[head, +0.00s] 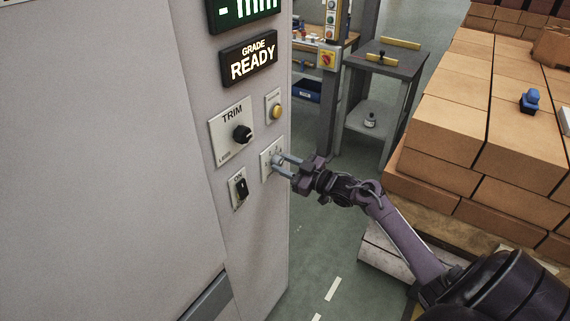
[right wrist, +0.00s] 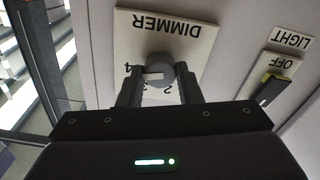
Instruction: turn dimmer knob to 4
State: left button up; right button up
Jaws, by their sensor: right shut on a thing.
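The dimmer plate (right wrist: 202,40) fills the upper middle of the right wrist view, upside down, with the word DIMMER. Its round grey knob (right wrist: 160,68) sits between the two fingers of my right gripper (right wrist: 160,90), which is shut on it. In the head view my right gripper (head: 284,166) reaches from the right onto the dimmer plate (head: 266,158). My left gripper is out of view.
A light switch (right wrist: 272,88) is beside the dimmer; it also shows in the head view (head: 240,188). Above are the TRIM knob (head: 242,134), a yellow button (head: 276,111) and a GRADE READY sign (head: 249,60).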

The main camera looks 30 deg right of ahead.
jog(key=shift+f, duration=0.1)
jog(key=o, duration=1)
jog(key=shift+c, duration=0.2)
jog(key=shift+s, duration=0.1)
jog(key=shift+s+d, duration=0.15)
jog(key=shift+s, duration=0.1)
jog(key=b+v, duration=0.2)
jog(key=v, duration=0.5)
